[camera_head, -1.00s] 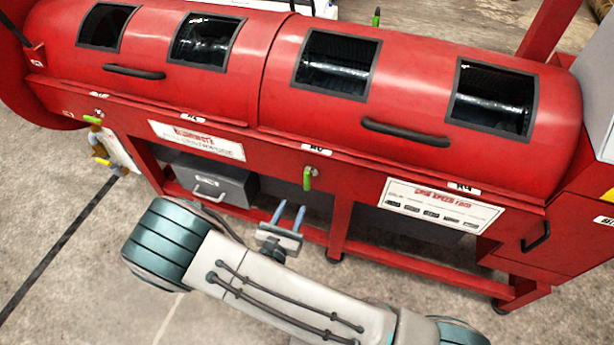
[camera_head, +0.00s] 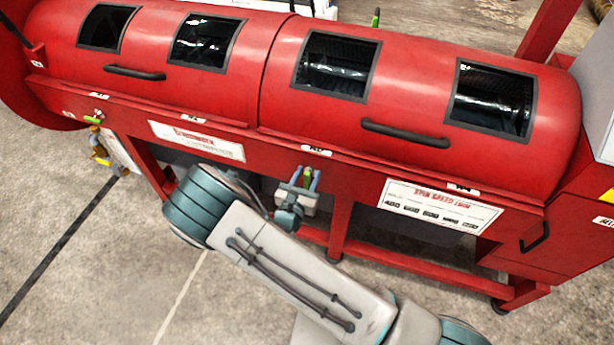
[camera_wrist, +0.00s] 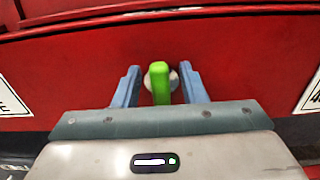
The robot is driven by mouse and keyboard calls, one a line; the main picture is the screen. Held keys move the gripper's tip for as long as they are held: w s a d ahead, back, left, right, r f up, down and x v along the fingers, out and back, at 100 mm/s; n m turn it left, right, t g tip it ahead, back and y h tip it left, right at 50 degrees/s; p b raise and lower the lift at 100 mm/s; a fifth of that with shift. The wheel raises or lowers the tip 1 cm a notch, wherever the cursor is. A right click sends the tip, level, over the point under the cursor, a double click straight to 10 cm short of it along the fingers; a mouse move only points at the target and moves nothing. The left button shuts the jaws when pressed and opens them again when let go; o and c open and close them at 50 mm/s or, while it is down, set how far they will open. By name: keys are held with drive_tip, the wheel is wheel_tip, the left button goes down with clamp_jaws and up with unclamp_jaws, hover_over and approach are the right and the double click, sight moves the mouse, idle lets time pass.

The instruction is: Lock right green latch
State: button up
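The right green latch (camera_head: 308,176) is on the front panel of the red machine (camera_head: 350,155), below the middle of its drum. It also shows in the wrist view (camera_wrist: 160,84), where its handle stands roughly upright in front of a round pale pivot. My gripper (camera_head: 305,180) is at the latch, with one blue finger on each side of it. In the wrist view my gripper (camera_wrist: 161,88) is open, with a gap between each finger and the handle. Another green latch (camera_head: 93,119) lies near the machine's left end, its handle about level.
Black handles (camera_head: 405,133) and dark windows are on the drum covers above. White sign plates (camera_head: 440,205) flank the latch on the panel. A red lower frame rail (camera_head: 420,262) runs beneath. Concrete floor (camera_head: 90,270) is open in front at the left.

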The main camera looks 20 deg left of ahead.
clamp_jaws()
drive_tip(key=shift+d+m, duration=0.1)
drive_tip(key=shift+m, duration=0.2)
drive_tip(key=m+b, duration=0.1)
drive_tip(key=m, duration=0.2)
drive_tip(key=shift+d+f+b, duration=0.2)
drive_tip(key=shift+d+b, duration=0.1)
drive_tip(key=shift+b, duration=0.1)
drive_tip(key=m, duration=0.1)
drive_tip(key=m+b, duration=0.2)
drive_tip(key=m, duration=0.1)
drive_tip(key=shift+d+f, duration=0.2)
drive_tip(key=shift+d, duration=0.1)
drive_tip(key=m+b, duration=0.3)
drive_tip(key=b, duration=0.1)
drive_tip(key=f+m+b, duration=0.1)
drive_tip(key=m+b, duration=0.3)
drive_tip(key=b, duration=0.1)
drive_tip(key=m+b, duration=0.3)
drive_tip(key=b, duration=0.1)
drive_tip(key=shift+s+d+f, duration=0.1)
drive_tip(key=shift+d+f, duration=0.15)
drive_tip(key=shift+d, duration=0.15)
drive_tip(key=shift+m+b, duration=0.3)
drive_tip(key=shift+b, duration=0.1)
